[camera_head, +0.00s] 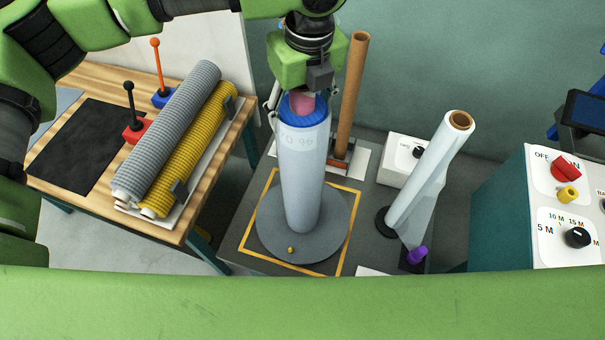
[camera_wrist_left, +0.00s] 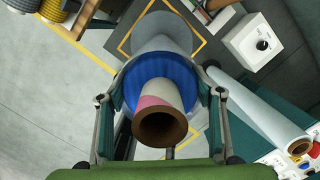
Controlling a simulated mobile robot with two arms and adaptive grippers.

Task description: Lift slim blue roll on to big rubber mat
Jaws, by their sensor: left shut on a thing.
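The slim blue roll (camera_head: 302,180) stands upright over a round grey plate, with a pale wrapped body and a bright blue upper end. I cannot tell whether its base touches the plate. Its blue end (camera_wrist_left: 137,79) and brown core show in the left wrist view. My left gripper (camera_head: 303,108) comes down from above and is shut on the blue end, one finger on each side; it also shows in the left wrist view (camera_wrist_left: 160,97). The big rubber mat (camera_head: 82,146) appears to be the flat black sheet on the wooden bench at left, bare on top. My right gripper is out of view.
The round plate (camera_head: 265,232) lies inside a yellow square. A brown tube (camera_head: 352,95) stands behind, a whitish roll (camera_head: 425,180) leans at right. Grey (camera_head: 170,125) and yellow (camera_head: 195,145) ribbed rolls and two levers stand beside the mat. A control cabinet (camera_head: 545,170) is far right.

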